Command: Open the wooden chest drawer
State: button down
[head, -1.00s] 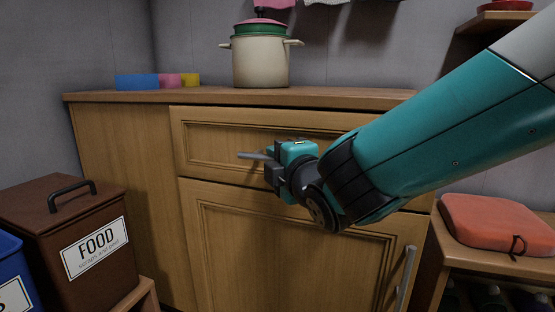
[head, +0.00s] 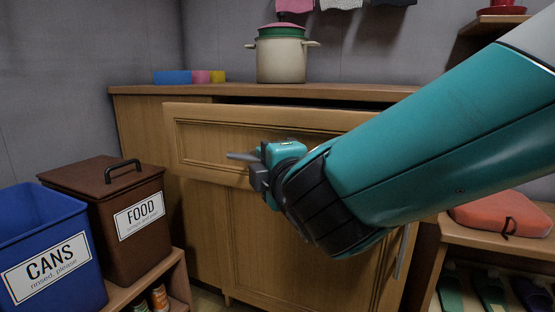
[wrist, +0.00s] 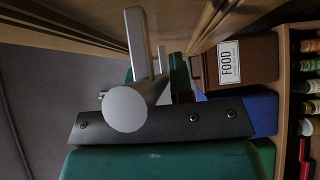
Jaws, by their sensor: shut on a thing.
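The wooden chest (head: 145,125) stands against the wall, and its top drawer (head: 190,143) is pulled partly out, with a dark gap showing above its front. My gripper (head: 250,160) is at the drawer front, shut on the grey drawer handle (head: 240,156). In the wrist view the bar handle (wrist: 140,45) shows close up between the jaws of my gripper (wrist: 155,95). The handle's right part is hidden behind my gripper and arm in the head view. The inside of the drawer cannot be seen.
A brown FOOD bin (head: 105,215) and a blue CANS bin (head: 45,250) stand at the left. A pot (head: 281,60) is on the chest top. A bench with a red cushion (head: 500,214) is at the right. A cupboard door (head: 260,250) is below the drawer.

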jog(key=s+a+b, duration=0.2)
jog(key=s, duration=0.6)
jog(key=shift+a, duration=0.4)
jog(key=c, duration=1)
grip_release()
